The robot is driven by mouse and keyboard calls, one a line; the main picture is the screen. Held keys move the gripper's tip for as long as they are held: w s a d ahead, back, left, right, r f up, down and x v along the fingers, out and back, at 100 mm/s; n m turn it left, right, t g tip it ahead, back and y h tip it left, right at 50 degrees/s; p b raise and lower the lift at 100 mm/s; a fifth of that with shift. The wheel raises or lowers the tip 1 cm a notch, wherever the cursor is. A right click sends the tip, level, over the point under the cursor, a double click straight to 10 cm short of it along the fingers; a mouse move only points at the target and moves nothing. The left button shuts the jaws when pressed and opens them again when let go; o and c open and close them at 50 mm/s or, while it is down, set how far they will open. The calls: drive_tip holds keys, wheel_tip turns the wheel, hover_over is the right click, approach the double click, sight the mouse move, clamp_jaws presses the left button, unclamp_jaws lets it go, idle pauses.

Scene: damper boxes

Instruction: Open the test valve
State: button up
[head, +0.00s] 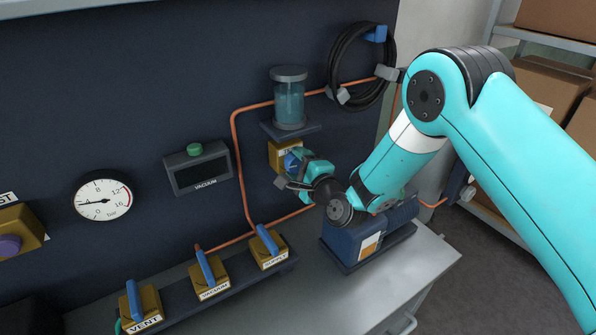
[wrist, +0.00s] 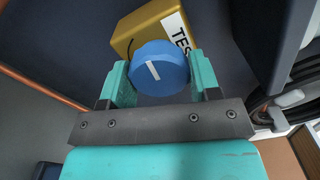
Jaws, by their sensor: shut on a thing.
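The test valve is a brass-coloured block (wrist: 140,34) with a white label reading "TES" and a round blue knob (wrist: 158,70) with a white line on it. In the head view the block (head: 279,156) sits on the dark panel below the glass cylinder, and my gripper covers most of it. My gripper (wrist: 158,84) has its teal fingers on both sides of the blue knob and is shut on it. In the head view my gripper (head: 297,170) reaches the panel from the right. The white line on the knob is tilted in the wrist view.
Valves with blue levers marked VENT (head: 140,307), VACUUM (head: 209,275) and another (head: 268,247) stand on a rail below. A glass cylinder (head: 289,102) is above the knob. A blue machine (head: 365,238) stands under my arm. Copper pipe (head: 237,165) runs left of the knob.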

drive_tip(key=n+b, duration=0.3)
drive_tip(key=n, duration=0.1)
drive_tip(key=shift+f+n, duration=0.15)
drive_tip(key=shift+n, duration=0.15)
drive_tip(key=n+b, duration=0.4)
drive_tip(key=b, duration=0.1)
drive_tip(key=shift+a+n, duration=0.1)
drive_tip(key=shift+n, duration=0.2)
drive_tip(key=n+b, duration=0.4)
drive_tip(key=b, duration=0.1)
drive_tip(key=shift+s, duration=0.1)
drive_tip(key=n+b, duration=0.3)
drive_tip(key=b, duration=0.1)
drive_tip(key=shift+n, duration=0.3)
drive_tip(key=o, duration=0.9)
drive_tip(key=shift+r, duration=0.2)
